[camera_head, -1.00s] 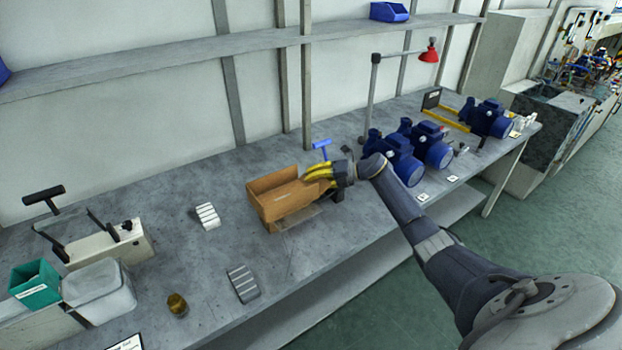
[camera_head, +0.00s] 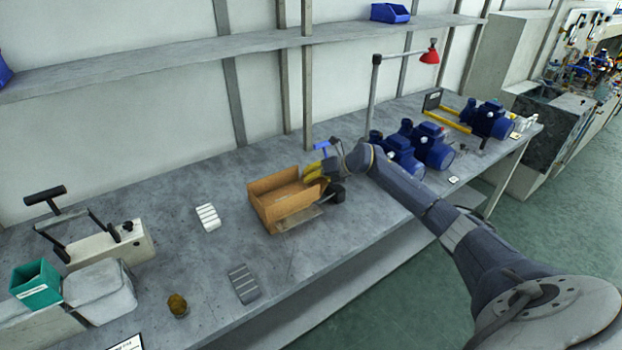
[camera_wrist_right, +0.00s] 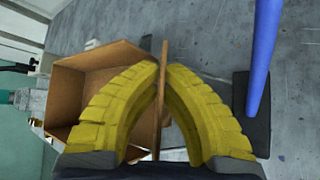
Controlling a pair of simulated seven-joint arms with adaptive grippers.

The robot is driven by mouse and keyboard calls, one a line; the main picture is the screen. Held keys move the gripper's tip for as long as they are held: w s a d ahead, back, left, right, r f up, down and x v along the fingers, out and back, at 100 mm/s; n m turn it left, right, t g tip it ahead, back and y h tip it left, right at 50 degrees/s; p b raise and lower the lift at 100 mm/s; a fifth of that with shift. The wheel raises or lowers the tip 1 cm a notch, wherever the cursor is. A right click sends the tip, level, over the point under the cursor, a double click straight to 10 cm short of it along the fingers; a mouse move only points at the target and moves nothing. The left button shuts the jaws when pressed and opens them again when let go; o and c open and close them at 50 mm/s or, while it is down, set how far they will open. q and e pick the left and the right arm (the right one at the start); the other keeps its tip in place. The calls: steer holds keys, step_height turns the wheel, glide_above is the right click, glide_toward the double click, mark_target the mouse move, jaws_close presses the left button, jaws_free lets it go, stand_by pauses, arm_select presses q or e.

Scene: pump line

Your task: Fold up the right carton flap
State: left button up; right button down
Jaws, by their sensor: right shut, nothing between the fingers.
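The open brown cardboard carton (camera_head: 262,208) sits on the bench, its inside partly visible. My right gripper (camera_head: 314,172), with yellow fingers, is at the carton's right end. In the right wrist view the fingertips (camera_wrist_right: 166,68) come together at a thin upright cardboard panel (camera_wrist_right: 161,88), which looks like the right flap seen edge-on. The gripper is shut with nothing held, and the panel lines up with the gap between the fingers. The carton also shows left of the fingers in that view (camera_wrist_right: 88,75). The fingers hide part of the carton's right end. My left gripper is not in view.
A blue T-shaped post (camera_head: 321,147) with a dark base stands close beside the gripper. Blue pumps (camera_head: 432,148) stand to the right. A white ribbed block (camera_head: 207,217) and a grey one (camera_head: 243,283) lie left of the carton, with bare bench between.

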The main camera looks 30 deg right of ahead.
steer(key=h, duration=0.1)
steer(key=a+n+h, duration=0.1)
steer(key=shift+r+n+h, duration=0.3)
steer(key=shift+h, duration=0.1)
steer(key=shift+a+r+n+h, duration=0.1)
steer(key=shift+a+n+h, duration=0.2)
steer(key=shift+h, duration=0.35)
steer(key=shift+a+n+h, duration=0.15)
steer(key=shift+n+h, duration=0.25)
steer(key=shift+h, duration=0.25)
steer(key=shift+s, duration=0.1)
steer(key=c, duration=2.1)
jaws_free()
steer(key=shift+c, duration=0.2)
steer(key=o, duration=0.5)
steer(key=v, duration=1.2)
steer(key=shift+a, duration=0.2)
